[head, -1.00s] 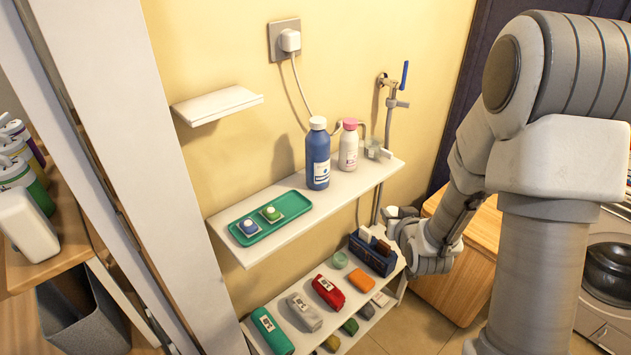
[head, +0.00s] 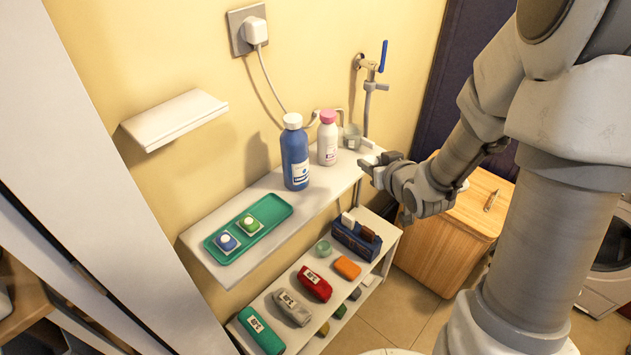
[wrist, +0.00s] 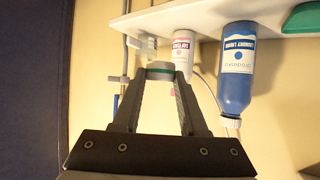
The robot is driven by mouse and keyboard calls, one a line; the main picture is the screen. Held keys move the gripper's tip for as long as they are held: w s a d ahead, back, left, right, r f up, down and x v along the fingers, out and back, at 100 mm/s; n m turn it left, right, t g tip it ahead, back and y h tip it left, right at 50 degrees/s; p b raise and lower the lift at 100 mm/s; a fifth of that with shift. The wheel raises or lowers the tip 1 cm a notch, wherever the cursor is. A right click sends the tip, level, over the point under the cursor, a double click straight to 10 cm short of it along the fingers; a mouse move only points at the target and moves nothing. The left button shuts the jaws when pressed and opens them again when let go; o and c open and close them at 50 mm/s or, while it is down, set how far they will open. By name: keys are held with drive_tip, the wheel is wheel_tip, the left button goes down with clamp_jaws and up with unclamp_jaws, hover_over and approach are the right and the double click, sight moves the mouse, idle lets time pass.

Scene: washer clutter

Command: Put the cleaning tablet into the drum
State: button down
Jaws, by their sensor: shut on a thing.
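My gripper (head: 366,164) is at the right end of the white wall shelf. In the wrist view my gripper (wrist: 160,75) is shut on a small round pale thing with a greenish band, which I take as the cleaning tablet (wrist: 160,70). It is seen edge-on between the fingertips; its face is hidden. In the head view it is too small to make out clearly. The washer (head: 603,268) is at the right edge with its dark round door (head: 612,240); my arm partly covers it, and I cannot tell whether the door is open.
The wall shelf (head: 205,241) holds a green tray (head: 276,207) with two square packets, a blue bottle (head: 295,155) and a pink-capped bottle (head: 327,140). A lower rack (head: 298,345) holds several coloured packs. A wooden cabinet (head: 455,235) stands between rack and washer.

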hover_over(330, 191)
wheel_tip(330, 191, down, 6)
drive_tip(key=shift+r+p, duration=0.15)
drive_tip(key=shift+p, duration=0.2)
drive_tip(key=shift+f, duration=2.05)
drive_tip(key=shift+f, duration=0.2)
drive_tip(key=shift+c, duration=2.2)
unclamp_jaws()
drive_tip(key=shift+r, duration=0.15)
